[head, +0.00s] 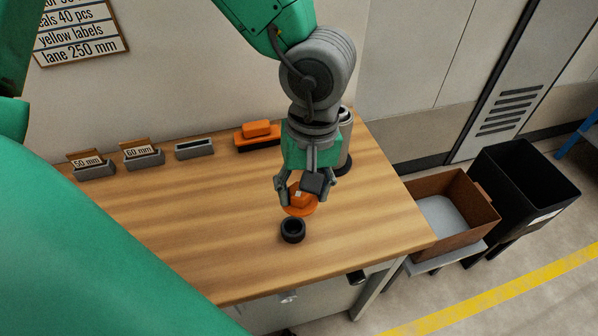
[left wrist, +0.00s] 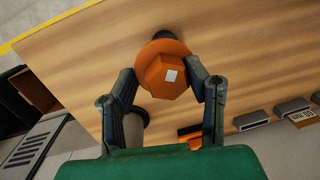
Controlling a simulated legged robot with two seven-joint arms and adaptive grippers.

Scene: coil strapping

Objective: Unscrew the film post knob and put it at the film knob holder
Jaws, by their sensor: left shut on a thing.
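The orange knob (head: 299,199), with a faceted top, a small white square and a wide round flange, is between the fingers of my left gripper (head: 305,190). My left gripper is shut on it. In the left wrist view the knob (left wrist: 166,76) sits between both fingertips, its flange beyond them. A black ring (head: 292,230), perhaps the knob holder, is on the table just in front of the knob; in the left wrist view it is mostly hidden behind the flange. A grey cylinder (head: 346,146) on a dark base, perhaps the film post, stands behind my gripper, partly hidden. My right gripper is not in view.
Small grey bins (head: 145,158) with size cards and an orange item (head: 257,133) line the back of the wooden table (head: 190,230). A brown box (head: 455,195) and a black bin (head: 525,180) stand right of the table. The table's middle and left are clear.

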